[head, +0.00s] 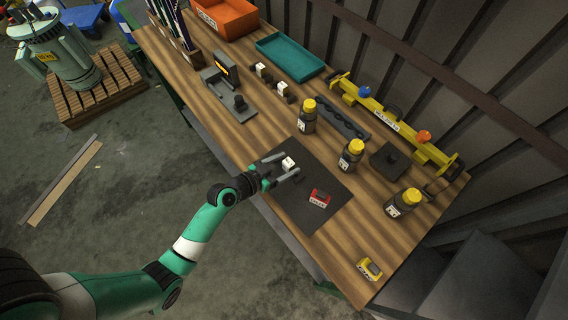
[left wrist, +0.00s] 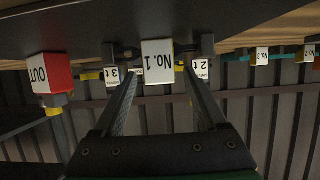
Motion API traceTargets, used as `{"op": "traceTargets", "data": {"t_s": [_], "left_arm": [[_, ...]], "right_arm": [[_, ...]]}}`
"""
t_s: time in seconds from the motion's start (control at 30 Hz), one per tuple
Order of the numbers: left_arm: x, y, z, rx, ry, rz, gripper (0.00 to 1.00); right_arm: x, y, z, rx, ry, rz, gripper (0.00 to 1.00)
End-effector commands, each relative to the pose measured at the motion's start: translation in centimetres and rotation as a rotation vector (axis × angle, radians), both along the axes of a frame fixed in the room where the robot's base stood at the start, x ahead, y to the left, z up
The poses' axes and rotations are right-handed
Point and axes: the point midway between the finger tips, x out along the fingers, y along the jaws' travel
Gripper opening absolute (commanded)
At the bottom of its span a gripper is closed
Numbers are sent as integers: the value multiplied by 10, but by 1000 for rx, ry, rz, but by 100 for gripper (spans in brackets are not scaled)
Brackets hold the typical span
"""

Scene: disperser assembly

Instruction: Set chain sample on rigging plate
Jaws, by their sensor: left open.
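A small block with a white face (head: 288,163), marked "No. 1" in the left wrist view (left wrist: 157,62), is on the dark flat mat (head: 325,177). I take it for the chain sample; no chain links can be made out. My left gripper (head: 291,164) is open, with its fingers on either side of the block. In the left wrist view its fingertips (left wrist: 160,76) show gaps to the block on both sides. I cannot tell for certain which thing is the rigging plate; a dark square plate with a raised middle (head: 390,161) lies beyond the mat. My right gripper is out of view.
A red tag block (head: 319,198), reading "OUT" in the left wrist view (left wrist: 52,74), is on the mat. A yellow beam (head: 395,122) runs along the back. A yellow block (head: 369,268) is near the right end.

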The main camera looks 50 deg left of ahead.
Motion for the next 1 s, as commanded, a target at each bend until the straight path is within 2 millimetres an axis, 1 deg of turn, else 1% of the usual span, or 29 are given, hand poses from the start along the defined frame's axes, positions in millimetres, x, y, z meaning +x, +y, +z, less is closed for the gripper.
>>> {"op": "traceTargets", "data": {"t_s": [0.1,0.17,0.27,0.5,0.6,0.7,0.77,1.0], "left_arm": [[-1,0,6,0,0,0,74],[-10,1,7,0,2,2,74],[-28,1,16,-1,1,3,74],[-83,3,37,0,1,4,74],[-99,4,43,0,1,4,74],[-108,4,48,0,0,2,74],[-111,3,48,0,1,0,74],[-111,3,49,1,0,0,74]], "right_arm": [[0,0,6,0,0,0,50],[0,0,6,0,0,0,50],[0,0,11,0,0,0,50],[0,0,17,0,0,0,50],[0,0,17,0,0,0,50],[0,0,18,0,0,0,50],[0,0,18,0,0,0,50],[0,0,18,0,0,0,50]]}}
